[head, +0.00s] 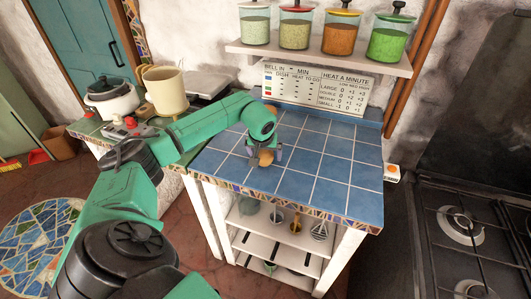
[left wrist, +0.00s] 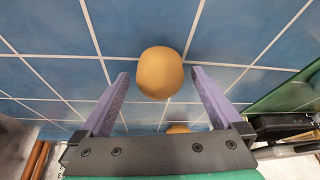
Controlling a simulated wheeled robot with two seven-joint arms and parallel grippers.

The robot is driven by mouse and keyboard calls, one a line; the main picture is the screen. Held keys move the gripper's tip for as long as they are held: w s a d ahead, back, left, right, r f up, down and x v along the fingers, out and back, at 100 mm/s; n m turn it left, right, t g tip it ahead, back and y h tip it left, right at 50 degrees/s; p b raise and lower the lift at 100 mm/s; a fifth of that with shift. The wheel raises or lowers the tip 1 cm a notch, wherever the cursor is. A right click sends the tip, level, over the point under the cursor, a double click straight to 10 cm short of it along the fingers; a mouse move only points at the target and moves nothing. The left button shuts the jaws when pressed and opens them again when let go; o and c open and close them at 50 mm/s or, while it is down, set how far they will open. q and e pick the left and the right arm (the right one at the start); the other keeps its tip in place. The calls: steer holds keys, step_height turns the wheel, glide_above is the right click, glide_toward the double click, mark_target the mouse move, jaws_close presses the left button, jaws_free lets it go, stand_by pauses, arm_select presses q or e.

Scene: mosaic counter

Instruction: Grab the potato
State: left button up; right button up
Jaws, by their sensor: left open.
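A tan, rounded potato (head: 265,159) rests on the blue tiled counter (head: 325,170), near its front left part. In the left wrist view the potato (left wrist: 160,73) sits between the tips of two purple fingers, with a gap on each side. My left gripper (head: 265,154) reaches down over it from the left and is open. In the head view the gripper partly hides the potato. My right gripper is not in view.
A shelf (head: 320,55) with several lidded jars hangs above a sign (head: 315,88) at the back. A stove (head: 460,225) stands at the right. A pot (head: 112,98) and a cream mug (head: 164,90) stand on the left counter. The blue counter's right half is clear.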

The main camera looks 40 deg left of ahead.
arm_select(q)
steer(key=shift+f, duration=0.25)
steer(key=shift+c, duration=0.6)
steer(key=shift+a, duration=0.1)
steer(key=c, duration=1.4)
steer(key=shift+o, duration=0.2)
steer(key=shift+w+r, duration=0.1)
